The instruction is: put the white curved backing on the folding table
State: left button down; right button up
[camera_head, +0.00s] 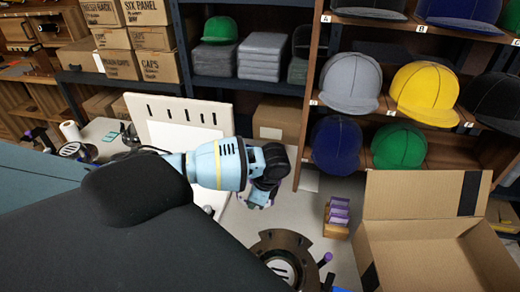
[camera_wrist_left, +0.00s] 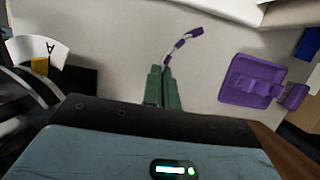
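My left gripper (camera_head: 262,190) is above the pale table surface (camera_head: 330,185) in the head view, its fingers mostly hidden by its dark wrist. In the left wrist view two green-grey fingers (camera_wrist_left: 161,88) stand close together. No white sheet shows between them. A thin purple-and-white striped piece (camera_wrist_left: 184,42) shows just beyond their tips; I cannot tell whether it touches them. A white curved piece (camera_wrist_left: 28,47) marked A, with a yellow square, lies at the left of the wrist view. I cannot tell whether it is the backing. My right gripper is not in view.
An open cardboard box (camera_head: 420,245) stands at the right. A small wooden holder with purple blocks (camera_head: 338,215) and a dark ring fixture (camera_head: 285,250) are nearer. A white slotted board (camera_head: 180,118) stands behind my arm. Shelves hold caps (camera_head: 350,82). A purple object (camera_wrist_left: 255,80) lies right of the fingers.

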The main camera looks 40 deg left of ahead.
pick_arm(q)
send_over(251, 226)
jog(key=d, duration=0.1)
jog(key=f, duration=0.5)
jog(key=shift+w+f+b, duration=0.2)
jog(key=shift+b, duration=0.15)
jog(key=shift+f+b, duration=0.35)
jog(key=shift+f, duration=2)
jog(key=shift+r, duration=0.1)
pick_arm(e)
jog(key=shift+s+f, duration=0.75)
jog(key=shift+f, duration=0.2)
pick_arm(q)
jog(key=shift+f, duration=0.2)
jog(key=c, duration=1.7)
grip_release()
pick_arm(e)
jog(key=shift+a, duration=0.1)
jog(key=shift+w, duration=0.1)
